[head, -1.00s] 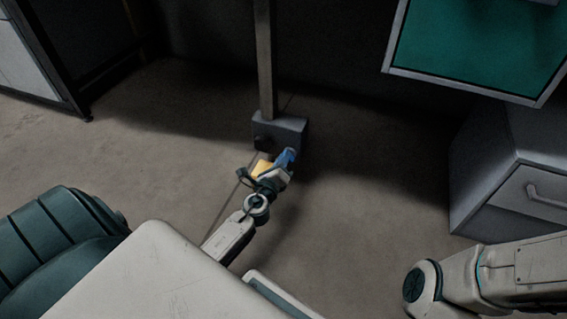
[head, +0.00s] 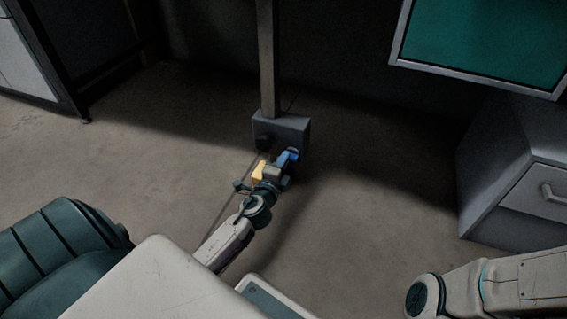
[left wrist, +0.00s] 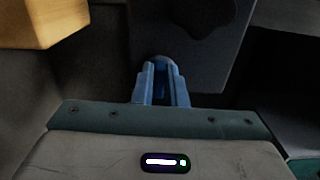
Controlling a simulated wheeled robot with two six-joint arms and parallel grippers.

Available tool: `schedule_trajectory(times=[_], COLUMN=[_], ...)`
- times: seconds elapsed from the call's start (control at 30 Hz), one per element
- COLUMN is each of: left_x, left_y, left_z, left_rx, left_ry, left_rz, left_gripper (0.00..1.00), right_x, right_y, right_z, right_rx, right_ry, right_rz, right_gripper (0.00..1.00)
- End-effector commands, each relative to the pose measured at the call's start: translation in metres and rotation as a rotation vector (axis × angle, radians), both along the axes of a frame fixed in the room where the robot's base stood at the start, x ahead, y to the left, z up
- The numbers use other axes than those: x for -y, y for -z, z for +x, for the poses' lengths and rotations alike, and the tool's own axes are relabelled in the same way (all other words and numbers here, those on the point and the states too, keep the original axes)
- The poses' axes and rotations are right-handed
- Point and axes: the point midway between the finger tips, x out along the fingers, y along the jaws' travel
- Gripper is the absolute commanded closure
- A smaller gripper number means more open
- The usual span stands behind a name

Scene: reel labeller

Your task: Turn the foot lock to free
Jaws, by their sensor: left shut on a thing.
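A grey box (head: 292,127) stands on the floor at the foot of a post, with a dark knob (head: 265,142) on its front left. The box and the dark knob (left wrist: 196,12) also show in the left wrist view. My left gripper (head: 289,156) reaches low to the right part of the box front. In the left wrist view its blue fingers (left wrist: 161,82) are closed around a small blue rounded part (left wrist: 160,61) at the box, probably the foot lock's handle. The fingers hide most of that part, so its setting cannot be read. My right gripper is out of view.
A yellow block (head: 258,171) is just left of my left gripper, and shows in the left wrist view (left wrist: 42,20). The post (head: 266,60) rises from the box. A grey drawer cabinet (head: 505,185) stands at the right under a green panel (head: 490,40). Floor around is clear.

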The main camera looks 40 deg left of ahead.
Motion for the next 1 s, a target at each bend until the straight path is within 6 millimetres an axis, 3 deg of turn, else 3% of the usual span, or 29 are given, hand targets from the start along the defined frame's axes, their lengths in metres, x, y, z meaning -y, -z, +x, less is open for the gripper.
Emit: schedule_trajectory(times=[0.57,0.6,0.7,1.0], left_x=[-0.0007,-0.0007,-0.0006,0.0002], left_y=[0.0012,0.0012,0.0012,0.0007], left_z=[-0.0003,-0.0003,-0.0002,-0.0019], left_rx=[0.005,0.005,0.005,0.006], left_ry=[-0.003,-0.003,-0.002,-0.001], left_rz=[-0.031,-0.031,-0.03,-0.029], left_gripper=[1.0,0.82,0.66,0.66], right_x=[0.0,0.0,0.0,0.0], right_y=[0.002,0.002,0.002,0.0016], right_z=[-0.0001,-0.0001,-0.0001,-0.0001], right_rx=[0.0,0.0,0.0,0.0], right_ry=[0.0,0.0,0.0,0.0], right_rz=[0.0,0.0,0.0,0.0], right_gripper=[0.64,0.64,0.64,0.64])
